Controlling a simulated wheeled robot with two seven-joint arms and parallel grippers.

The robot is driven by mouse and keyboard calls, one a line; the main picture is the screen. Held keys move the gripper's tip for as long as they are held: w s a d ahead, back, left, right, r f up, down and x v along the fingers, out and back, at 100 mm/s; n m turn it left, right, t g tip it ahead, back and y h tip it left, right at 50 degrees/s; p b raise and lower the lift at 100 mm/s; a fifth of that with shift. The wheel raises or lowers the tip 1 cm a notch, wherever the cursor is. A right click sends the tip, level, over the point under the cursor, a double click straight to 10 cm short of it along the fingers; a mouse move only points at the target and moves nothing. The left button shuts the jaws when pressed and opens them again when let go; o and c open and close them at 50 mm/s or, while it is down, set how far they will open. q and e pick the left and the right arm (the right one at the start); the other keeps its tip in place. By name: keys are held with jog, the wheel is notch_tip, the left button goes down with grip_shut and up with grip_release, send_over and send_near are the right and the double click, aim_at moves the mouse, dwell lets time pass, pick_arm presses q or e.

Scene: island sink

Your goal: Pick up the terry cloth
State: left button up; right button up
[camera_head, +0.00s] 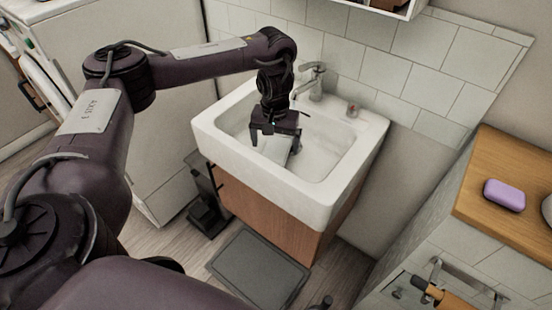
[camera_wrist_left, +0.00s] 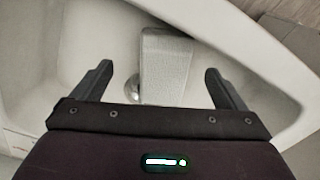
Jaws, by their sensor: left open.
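The terry cloth (camera_wrist_left: 166,62) shows in the left wrist view as a pale grey, textured, folded strip inside the white sink (camera_head: 330,192). It is between the two finger lines and ahead of them. In the head view a pale piece of it (camera_head: 295,146) shows just beside the gripper, mostly hidden. My left gripper (camera_head: 273,142) is open and points down into the basin; its fingers (camera_wrist_left: 160,80) stand on either side of the cloth, apart from it. Whether the fingertips are level with the cloth cannot be told. My right gripper is not in view.
A chrome faucet (camera_head: 314,82) stands at the sink's back edge, close to my left wrist. The basin walls surround the gripper. A wooden counter (camera_head: 490,165) with a purple soap bar (camera_head: 504,195) is at the right. A grey mat (camera_head: 258,270) lies on the floor.

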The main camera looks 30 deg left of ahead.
aim_at(273, 159)
pick_arm(q)
jog(key=f+b, duration=0.1)
jog(key=f, duration=0.1)
jog(key=f+b, duration=0.1)
jog(key=f, duration=0.1)
jog(key=f+b, duration=0.1)
jog(key=f, duration=0.1)
jog(key=shift+a, duration=0.4)
jog(key=shift+f, duration=0.4)
jog(key=c, duration=1.2)
jog(key=shift+o, duration=0.2)
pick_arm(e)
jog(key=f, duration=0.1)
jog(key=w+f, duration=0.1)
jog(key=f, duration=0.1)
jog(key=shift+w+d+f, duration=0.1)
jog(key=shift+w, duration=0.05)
pick_arm(q)
jog(key=shift+r, duration=0.1)
